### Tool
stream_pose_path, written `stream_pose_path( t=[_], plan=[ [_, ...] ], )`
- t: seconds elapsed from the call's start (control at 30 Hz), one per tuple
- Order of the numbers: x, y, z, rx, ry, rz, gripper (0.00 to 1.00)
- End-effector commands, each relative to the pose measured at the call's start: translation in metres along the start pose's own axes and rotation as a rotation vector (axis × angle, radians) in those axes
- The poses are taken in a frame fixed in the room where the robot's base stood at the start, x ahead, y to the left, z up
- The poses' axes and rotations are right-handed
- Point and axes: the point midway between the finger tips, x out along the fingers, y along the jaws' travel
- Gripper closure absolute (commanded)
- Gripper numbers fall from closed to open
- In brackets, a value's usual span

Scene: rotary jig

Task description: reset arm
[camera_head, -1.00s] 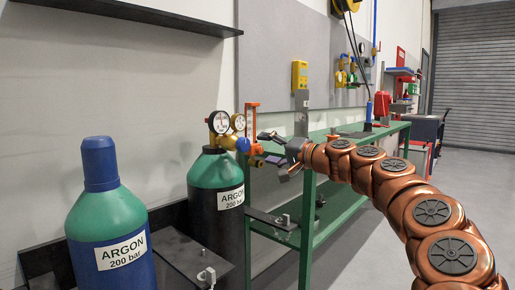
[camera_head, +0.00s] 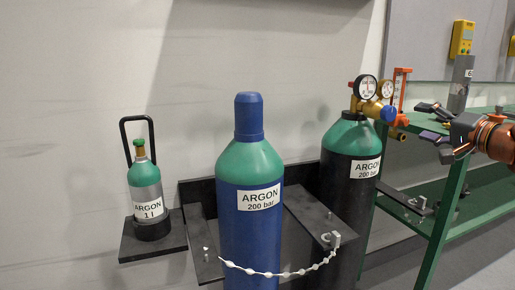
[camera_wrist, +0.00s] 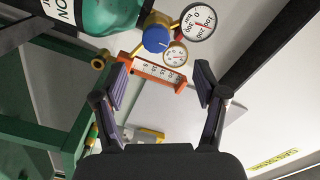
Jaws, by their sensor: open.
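My gripper (camera_head: 440,122) is at the right of the head view, beside the regulator on the black argon cylinder. In the wrist view my gripper (camera_wrist: 160,92) has its two fingers spread wide with nothing between them. Beyond the fingertips are the brass regulator with its blue knob (camera_wrist: 156,39) and two gauges, and an orange flowmeter scale (camera_wrist: 152,73). The regulator (camera_head: 372,107) also shows in the head view, on top of the black cylinder with a green shoulder (camera_head: 345,190). My gripper appears apart from the regulator.
A blue argon cylinder with a green shoulder (camera_head: 249,220) stands behind a white chain (camera_head: 280,273). A small argon bottle (camera_head: 146,190) sits on a wall shelf at left. A green bench (camera_head: 447,210) is at right, with a yellow device (camera_head: 461,38) above it.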

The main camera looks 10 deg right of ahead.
Motion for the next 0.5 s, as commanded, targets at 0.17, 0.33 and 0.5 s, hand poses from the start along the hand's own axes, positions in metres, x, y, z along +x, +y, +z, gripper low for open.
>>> stream_pose_path(
  t=[0.17,0.33,0.5],
  plan=[
    [0.021,-0.063,0.041,-0.060,-0.134,0.009,0.28],
    [0.037,-0.120,0.106,-0.144,-0.313,0.044,0.28],
    [0.037,-0.163,0.169,-0.228,-0.484,0.097,0.28]
  ],
)
